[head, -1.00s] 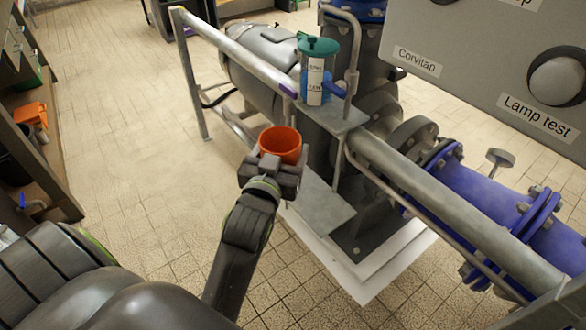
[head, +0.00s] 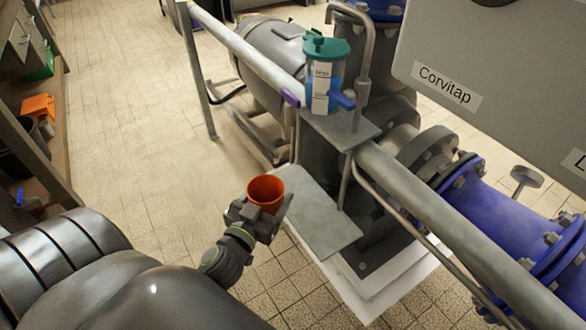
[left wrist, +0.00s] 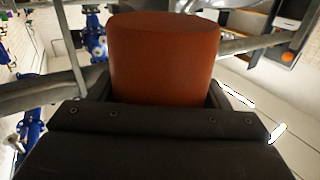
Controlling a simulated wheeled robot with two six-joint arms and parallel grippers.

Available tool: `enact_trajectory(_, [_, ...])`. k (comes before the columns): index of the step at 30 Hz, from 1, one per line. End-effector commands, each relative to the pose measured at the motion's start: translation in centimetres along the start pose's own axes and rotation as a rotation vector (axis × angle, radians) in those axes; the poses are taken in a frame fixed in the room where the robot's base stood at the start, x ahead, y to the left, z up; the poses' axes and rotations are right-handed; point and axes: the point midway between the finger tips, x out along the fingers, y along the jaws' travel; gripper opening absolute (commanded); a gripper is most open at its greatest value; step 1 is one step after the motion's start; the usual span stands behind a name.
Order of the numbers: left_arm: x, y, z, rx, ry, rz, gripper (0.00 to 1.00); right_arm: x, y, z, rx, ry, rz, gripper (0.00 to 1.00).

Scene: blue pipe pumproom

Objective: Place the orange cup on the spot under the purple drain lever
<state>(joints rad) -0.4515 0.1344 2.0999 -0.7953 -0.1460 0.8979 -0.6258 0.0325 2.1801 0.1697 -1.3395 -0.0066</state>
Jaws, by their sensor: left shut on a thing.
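The orange cup (head: 266,189) is upright, its open top facing up. My left gripper (head: 262,211) is shut around it and holds it at the left edge of the lower grey metal plate (head: 325,222). In the left wrist view the cup (left wrist: 165,62) fills the space between the fingers. The purple lever (head: 291,98) sits at the left edge of the upper small shelf, above and behind the cup. I cannot tell whether the cup is over the plate. My right gripper is not in view.
A clear container with a teal lid (head: 326,72) and a blue tap stands on the upper shelf (head: 338,128). A pipe rail (head: 238,48) runs alongside. A grey panel (head: 500,85) hangs at the upper right. The lower plate is bare.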

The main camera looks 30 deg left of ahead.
Motion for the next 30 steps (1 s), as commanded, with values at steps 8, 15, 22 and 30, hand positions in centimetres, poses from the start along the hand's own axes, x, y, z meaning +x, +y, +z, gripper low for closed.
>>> enact_trajectory(8, [6.7,0.0,-0.3,0.001,0.003,0.0,0.47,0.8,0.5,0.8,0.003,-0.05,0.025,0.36])
enact_trajectory(15, [11.0,0.0,-0.1,0.0,0.001,-0.001,0.47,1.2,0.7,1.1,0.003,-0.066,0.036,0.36])
enact_trajectory(22, [12.8,0.0,-0.1,0.001,0.001,-0.001,0.47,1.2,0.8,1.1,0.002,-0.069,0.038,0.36])
enact_trajectory(30, [12.8,0.1,3.3,0.0,-0.001,-0.002,0.47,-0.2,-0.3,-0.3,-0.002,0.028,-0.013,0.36])
